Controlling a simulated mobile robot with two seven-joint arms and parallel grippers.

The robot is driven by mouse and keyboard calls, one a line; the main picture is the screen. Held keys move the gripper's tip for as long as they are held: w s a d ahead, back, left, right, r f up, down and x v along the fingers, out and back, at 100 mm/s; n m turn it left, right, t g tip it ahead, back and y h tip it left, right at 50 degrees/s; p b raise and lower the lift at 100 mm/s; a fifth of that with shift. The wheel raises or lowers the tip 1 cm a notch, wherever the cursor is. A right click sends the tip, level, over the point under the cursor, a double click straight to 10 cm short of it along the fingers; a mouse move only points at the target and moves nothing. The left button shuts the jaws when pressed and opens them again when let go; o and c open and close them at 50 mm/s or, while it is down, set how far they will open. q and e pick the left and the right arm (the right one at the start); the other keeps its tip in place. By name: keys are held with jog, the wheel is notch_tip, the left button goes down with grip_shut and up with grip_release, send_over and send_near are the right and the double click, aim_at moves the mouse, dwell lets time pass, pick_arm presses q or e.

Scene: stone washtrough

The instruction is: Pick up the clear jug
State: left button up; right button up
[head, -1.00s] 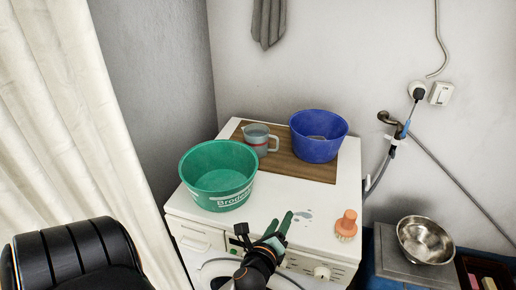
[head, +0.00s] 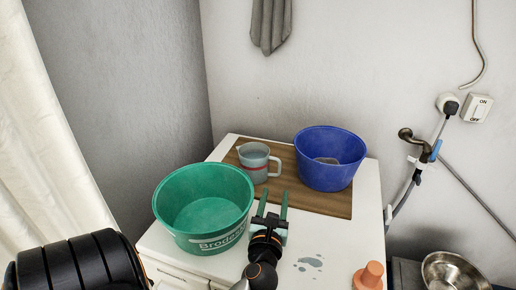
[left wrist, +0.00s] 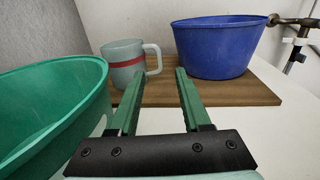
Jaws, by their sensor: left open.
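The clear jug (head: 257,162) stands upright on a brown wooden board at the back of the white washing machine top. It is a greyish see-through jug with a red band and a handle on its right side. In the left wrist view the jug (left wrist: 124,66) stands beyond the fingertips, a little left of centre. My left gripper (head: 272,198) is open and empty, with green fingers pointing towards the board, in front of the jug and apart from it. In the left wrist view its fingers (left wrist: 158,80) show spread apart. My right gripper is not in view.
A green basin (head: 205,245) stands left of my gripper, close to it. A blue basin (head: 328,178) stands on the wooden board (head: 310,199), right of the jug. An orange-pink brush (head: 370,275) and small wet spots lie at the front right. A tap (head: 409,137) is on the right wall.

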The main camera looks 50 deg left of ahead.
pick_arm(q)
jog(key=shift+w+f+b, duration=0.1)
jog(key=shift+f+b, duration=0.25)
jog(key=shift+f, duration=0.55)
send_near(279, 168)
jog(key=shift+p+x, duration=0.3)
jog(key=shift+x, duration=3.85)
jog(key=shift+f, duration=0.15)
grip_shut()
